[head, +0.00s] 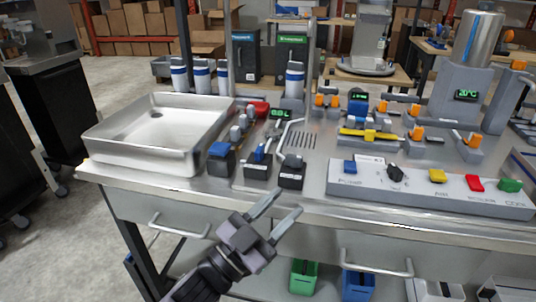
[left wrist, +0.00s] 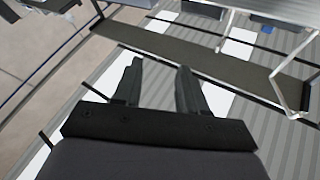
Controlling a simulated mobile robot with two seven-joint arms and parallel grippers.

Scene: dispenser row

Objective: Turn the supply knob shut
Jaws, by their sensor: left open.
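No label that I can read marks the supply knob. Candidates at the counter's front are a blue-topped knob (head: 221,151), a blue lever (head: 259,153) and a grey knob (head: 292,161), each on a dark block. A black knob (head: 395,173) also sits on the long grey panel (head: 430,188). My left gripper (head: 281,209) is open and empty, in front of the counter edge and nearer than these knobs, touching none. Its two fingers also show apart in the left wrist view (left wrist: 158,72), with no knob between them. My right gripper is out of view.
A steel basin (head: 150,165) stands on the counter's left. The panel has coloured buttons, such as yellow (head: 437,176) and red (head: 475,183). Orange-handled valves and pipes (head: 417,133) lie behind it. Drawer handles (head: 376,268) stick out below the counter edge.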

